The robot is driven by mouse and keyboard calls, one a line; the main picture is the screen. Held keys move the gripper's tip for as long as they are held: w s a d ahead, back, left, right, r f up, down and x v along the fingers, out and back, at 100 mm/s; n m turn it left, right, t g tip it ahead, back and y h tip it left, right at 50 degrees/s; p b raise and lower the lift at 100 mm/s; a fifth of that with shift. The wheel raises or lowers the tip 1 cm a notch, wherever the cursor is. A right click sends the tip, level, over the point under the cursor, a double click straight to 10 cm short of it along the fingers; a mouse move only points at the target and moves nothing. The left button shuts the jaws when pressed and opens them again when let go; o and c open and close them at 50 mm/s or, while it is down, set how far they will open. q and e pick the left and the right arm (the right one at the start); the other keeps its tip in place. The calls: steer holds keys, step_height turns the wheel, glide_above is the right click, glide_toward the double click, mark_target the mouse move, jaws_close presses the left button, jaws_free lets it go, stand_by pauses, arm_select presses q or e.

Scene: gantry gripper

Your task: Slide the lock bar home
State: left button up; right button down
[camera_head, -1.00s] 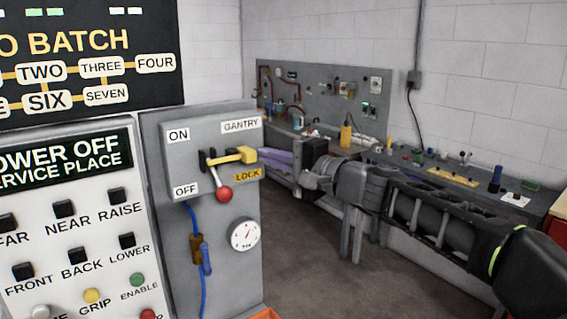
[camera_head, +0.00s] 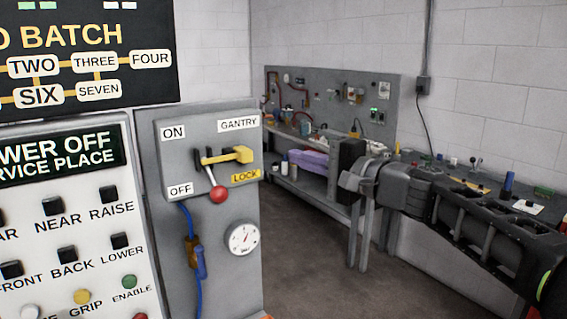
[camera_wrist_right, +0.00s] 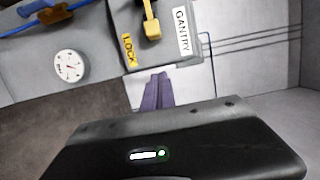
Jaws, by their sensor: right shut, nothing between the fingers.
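The yellow lock bar (camera_head: 236,155) sits on the grey gantry switch box (camera_head: 159,146), above the yellow LOCK label, with its blocky end to the right. Its left part reaches the dark bracket by the lever, where I cannot tell how deep it sits. The red-knobbed lever (camera_head: 219,194) hangs down near OFF. My right gripper (camera_head: 293,157), with purple fingers, is shut and empty, to the right of the bar and apart from it. In the right wrist view, the fingers (camera_wrist_right: 157,82) point toward the box, below the lock bar (camera_wrist_right: 151,24). My left gripper is not in view.
A button panel (camera_head: 75,238) stands left of the box under a dark batch sign (camera_head: 88,48). A cluttered workbench (camera_head: 319,192) runs behind my right arm. Open floor lies between.

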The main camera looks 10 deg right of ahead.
steer(key=v, duration=0.3)
steer(key=b+v, duration=0.1)
steer(key=v, duration=0.1)
steer(key=shift+s+r, duration=0.15)
steer(key=shift+s, duration=0.35)
